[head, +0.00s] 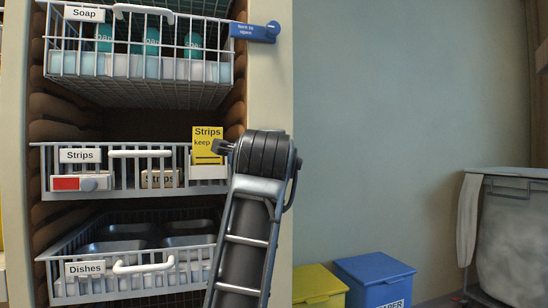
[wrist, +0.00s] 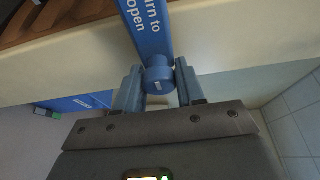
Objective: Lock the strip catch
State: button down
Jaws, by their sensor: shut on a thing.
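The strip catch is a blue bar (wrist: 148,28) with white lettering, partly readable as "turn to open", in the wrist view. Its round blue knob (wrist: 158,78) is at the bar's near end, between the two fingers of my gripper (wrist: 158,88). The gripper is shut on this knob. The bar runs up the picture across the cream post (wrist: 75,62) towards the brown cabinet inside; its far end is out of the frame. In the head view my arm hides this catch and the gripper. The strips basket (head: 110,190) sits in the middle of the cabinet.
Above is the soap basket (head: 140,65) with its own blue catch (head: 255,32), pointing right across the post. Below is the dishes basket (head: 130,285). A yellow strips card (head: 207,143) stands beside my arm. Yellow (head: 318,285) and blue (head: 372,280) bins stand to the right.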

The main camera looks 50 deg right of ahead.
jog(key=c, duration=0.8)
grip_release()
jog(key=shift+v, duration=3.9)
jog(key=shift+f, duration=0.1)
